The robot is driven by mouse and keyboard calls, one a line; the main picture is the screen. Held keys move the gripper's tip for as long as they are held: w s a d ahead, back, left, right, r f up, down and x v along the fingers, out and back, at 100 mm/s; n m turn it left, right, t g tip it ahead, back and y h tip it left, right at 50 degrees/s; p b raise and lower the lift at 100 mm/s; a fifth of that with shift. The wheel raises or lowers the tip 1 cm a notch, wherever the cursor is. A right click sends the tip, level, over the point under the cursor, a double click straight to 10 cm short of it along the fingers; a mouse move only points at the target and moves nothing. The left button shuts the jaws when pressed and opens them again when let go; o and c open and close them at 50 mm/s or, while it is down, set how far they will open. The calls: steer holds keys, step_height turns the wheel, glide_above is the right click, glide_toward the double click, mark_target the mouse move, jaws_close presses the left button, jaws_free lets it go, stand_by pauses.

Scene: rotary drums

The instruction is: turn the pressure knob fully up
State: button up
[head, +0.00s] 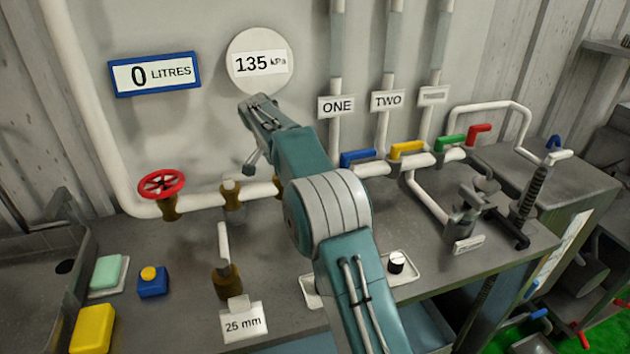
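A small black-and-white knob (397,262) stands on a white plate (410,278) on the bench, just right of my arm. I cannot read a label on it, so I cannot tell if it is the pressure knob. A second white plate (309,289) is mostly hidden behind my arm. The round gauge (257,63) on the wall reads 135 kPa. My gripper (250,166) is up near the wall, below the gauge, well apart from the knob. It is small and partly hidden by my arm, and its finger opening is unclear.
A white pipe with a red wheel valve (162,184) runs along the wall. Blue, yellow (407,149), green and red lever handles stand to the right. A brass outlet (227,281), a 25 mm card (244,322) and a blue box (153,284) with a yellow button are at left.

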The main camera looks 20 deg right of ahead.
steer(key=n+t+y, duration=0.1)
steer(key=n, duration=0.3)
steer(key=n+y, duration=0.2)
steer(key=n, duration=0.2)
steer(key=shift+n+t, duration=0.3)
steer(key=shift+t, duration=0.1)
steer(key=shift+r+n, duration=0.3)
steer(key=d+v, duration=0.1)
steer(key=v, duration=0.9)
steer(key=s+r, duration=0.2)
steer(key=s, duration=1)
steer(key=s+r, duration=0.2)
steer(key=s, duration=1)
steer(key=shift+a+t, duration=0.25)
steer(key=shift+t, duration=0.05)
steer(key=shift+s+r+y, duration=0.1)
steer(key=shift+s+y, duration=0.05)
steer(key=shift+y, duration=0.15)
